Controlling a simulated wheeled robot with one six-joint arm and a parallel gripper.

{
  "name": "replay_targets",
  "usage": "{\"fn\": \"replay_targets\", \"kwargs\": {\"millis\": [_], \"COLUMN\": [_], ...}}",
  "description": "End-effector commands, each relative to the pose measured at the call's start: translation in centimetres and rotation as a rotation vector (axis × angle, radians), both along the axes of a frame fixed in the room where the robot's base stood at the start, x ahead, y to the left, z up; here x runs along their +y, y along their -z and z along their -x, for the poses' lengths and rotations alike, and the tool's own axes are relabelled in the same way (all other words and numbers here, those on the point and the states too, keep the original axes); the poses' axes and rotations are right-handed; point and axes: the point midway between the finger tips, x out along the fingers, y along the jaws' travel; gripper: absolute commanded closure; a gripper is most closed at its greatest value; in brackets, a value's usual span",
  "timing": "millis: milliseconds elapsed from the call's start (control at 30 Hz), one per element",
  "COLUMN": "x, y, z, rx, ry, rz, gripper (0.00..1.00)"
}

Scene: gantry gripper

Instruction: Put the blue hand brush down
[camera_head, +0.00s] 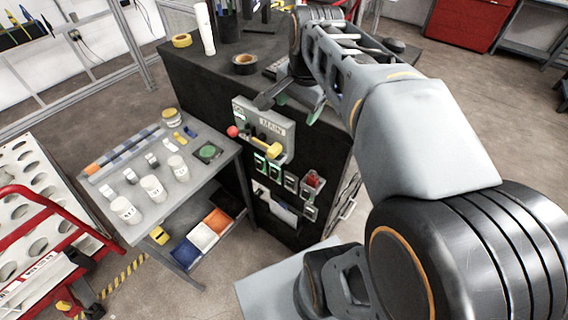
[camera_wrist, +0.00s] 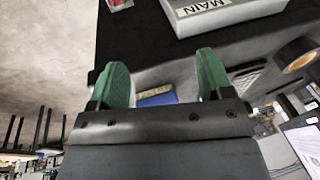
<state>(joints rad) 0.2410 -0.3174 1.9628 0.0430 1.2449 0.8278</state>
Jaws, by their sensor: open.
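My gripper (camera_head: 290,106) is over the front edge of the dark workbench, above the grey MAIN panel (camera_head: 264,124). In the wrist view its two green fingertips (camera_wrist: 163,76) stand wide apart, with nothing clamped between them. A small blue piece with a yellowish edge (camera_wrist: 157,98) shows in the gap between the fingers, mostly cut off by the gripper body. I cannot tell whether it is the blue hand brush or whether it touches the gripper. No blue hand brush can be made out in the head view, where my arm hides part of the bench top.
The dark workbench (camera_head: 200,80) carries tape rolls (camera_head: 244,63) and a white tube (camera_head: 204,28). A grey side table (camera_head: 205,185) with white jars stands left, with colored bins (camera_head: 208,230) below. A red-framed rack (camera_head: 60,215) is far left. Open floor lies right.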

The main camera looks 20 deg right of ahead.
Motion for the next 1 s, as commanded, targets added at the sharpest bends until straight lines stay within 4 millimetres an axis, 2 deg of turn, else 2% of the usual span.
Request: {"fn": "replay_targets", "kwargs": {"millis": [33,200,400,567,1000], "x": [1.5,4.7,6.3,6.9,6.9], "y": [1.5,6.2,9.4,10.1,10.2], "z": [1.2,4.3,6.4,6.9,6.9], "rx": [-0.014,-0.060,-0.089,-0.097,-0.094], "ry": [-0.165,-0.652,-0.963,-1.034,-1.033], "rz": [0.045,0.192,0.296,0.321,0.320], "gripper": [0.27,0.27,0.27,0.27,0.27]}}
